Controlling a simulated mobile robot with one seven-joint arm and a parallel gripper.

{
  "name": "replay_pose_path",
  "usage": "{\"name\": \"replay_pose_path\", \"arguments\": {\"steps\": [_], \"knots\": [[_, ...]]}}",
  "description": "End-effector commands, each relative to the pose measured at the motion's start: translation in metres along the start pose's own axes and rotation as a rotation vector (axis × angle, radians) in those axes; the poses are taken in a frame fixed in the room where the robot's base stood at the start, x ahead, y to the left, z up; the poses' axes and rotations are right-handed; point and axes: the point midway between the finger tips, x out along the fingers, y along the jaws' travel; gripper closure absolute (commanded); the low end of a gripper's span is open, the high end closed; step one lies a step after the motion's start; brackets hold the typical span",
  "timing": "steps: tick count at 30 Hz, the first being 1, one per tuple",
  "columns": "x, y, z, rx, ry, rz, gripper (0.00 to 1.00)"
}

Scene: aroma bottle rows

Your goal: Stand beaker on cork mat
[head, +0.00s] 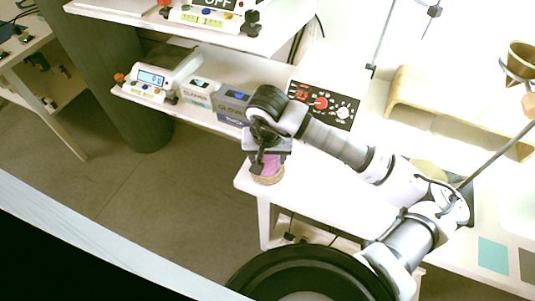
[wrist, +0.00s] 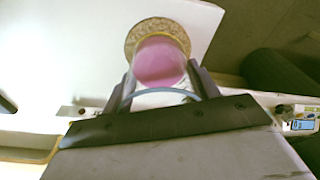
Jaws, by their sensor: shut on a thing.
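The beaker (wrist: 158,62) is clear with pink contents and sits between the two fingers of my gripper (wrist: 160,84) in the wrist view. My gripper is shut on it. The round, speckled tan cork mat (wrist: 134,36) shows beyond the beaker's far end, at the table edge. In the head view my gripper (head: 264,152) is over the near left corner of the white table, with the pink of the beaker (head: 270,165) below it. The cork mat (head: 267,181) shows just under the beaker. I cannot tell whether the beaker touches the mat.
Glove boxes (head: 232,102) and a scale (head: 160,75) stand on the shelf to the left of my arm. A wooden stand (head: 440,100) is at the right. The floor drops away left of the white table (head: 330,190).

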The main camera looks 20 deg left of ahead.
Motion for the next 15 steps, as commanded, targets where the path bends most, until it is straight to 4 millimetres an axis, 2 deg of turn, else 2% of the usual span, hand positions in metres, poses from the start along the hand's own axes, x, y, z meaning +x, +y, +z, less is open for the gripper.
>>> {"name": "replay_pose_path", "arguments": {"steps": [10, 11, 15], "knots": [[0.0038, 0.0001, 0.0004, 0.0, 0.0, 0.0, 0.69], [0.0023, 0.0, 0.0004, 0.0, -0.001, 0.0, 0.37], [0.002, 0.0001, 0.0003, 0.0, -0.001, 0.0, 0.19]]}}
